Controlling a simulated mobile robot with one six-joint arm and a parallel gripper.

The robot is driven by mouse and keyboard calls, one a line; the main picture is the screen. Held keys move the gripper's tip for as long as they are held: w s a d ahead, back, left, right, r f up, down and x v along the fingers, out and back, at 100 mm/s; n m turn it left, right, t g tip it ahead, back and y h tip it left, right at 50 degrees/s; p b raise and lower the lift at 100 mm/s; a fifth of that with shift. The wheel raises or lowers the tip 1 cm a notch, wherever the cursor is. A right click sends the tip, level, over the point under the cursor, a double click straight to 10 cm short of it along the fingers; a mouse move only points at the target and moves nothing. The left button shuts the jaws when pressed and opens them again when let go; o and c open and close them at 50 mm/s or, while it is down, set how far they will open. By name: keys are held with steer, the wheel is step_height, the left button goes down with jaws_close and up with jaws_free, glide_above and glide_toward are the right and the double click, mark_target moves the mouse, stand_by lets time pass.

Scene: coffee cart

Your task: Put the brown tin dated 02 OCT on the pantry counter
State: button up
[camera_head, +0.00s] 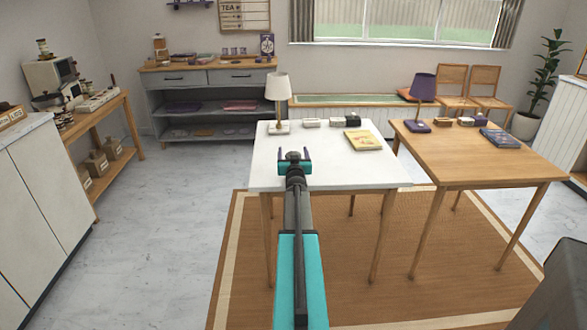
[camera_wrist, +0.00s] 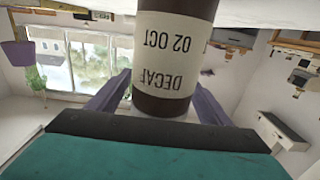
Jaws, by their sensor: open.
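The brown tin (camera_wrist: 165,105) fills the middle of the wrist view. Its cream label reads DECAF and 02 OCT, upside down in that picture. My gripper (camera_wrist: 160,85) has its purple fingers open, one on each side of the tin. In the head view my gripper (camera_head: 294,168) is over the near left part of the white table, with a dark round top of the tin (camera_head: 293,155) between the fingers. Whether the tin rests on the table cannot be told. No counter bears a readable pantry label; a white cabinet counter (camera_head: 25,122) stands at the left edge.
The white table (camera_head: 270,178) also holds a lamp (camera_head: 279,90), small boxes and a yellow book (camera_head: 363,140). A wooden table (camera_head: 450,165) stands to its right. A grey sideboard (camera_head: 190,90) is at the back. The floor at left is clear.

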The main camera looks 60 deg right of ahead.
stand_by(0.3)
steer(key=c, duration=1.5)
steer(key=shift+r, duration=0.1)
steer(key=s+a+r, duration=0.1)
steer(key=s+a, duration=0.2)
steer(key=a, duration=0.1)
steer(key=s+a+r, duration=0.2)
steer(key=s+a, duration=0.1)
steer(key=a, duration=0.1)
steer(key=s+a+r+p, duration=0.1)
steer(key=s+a+r, duration=0.1)
steer(key=a, duration=0.3)
steer(key=shift+s, duration=0.75)
steer(key=shift+f, duration=0.1)
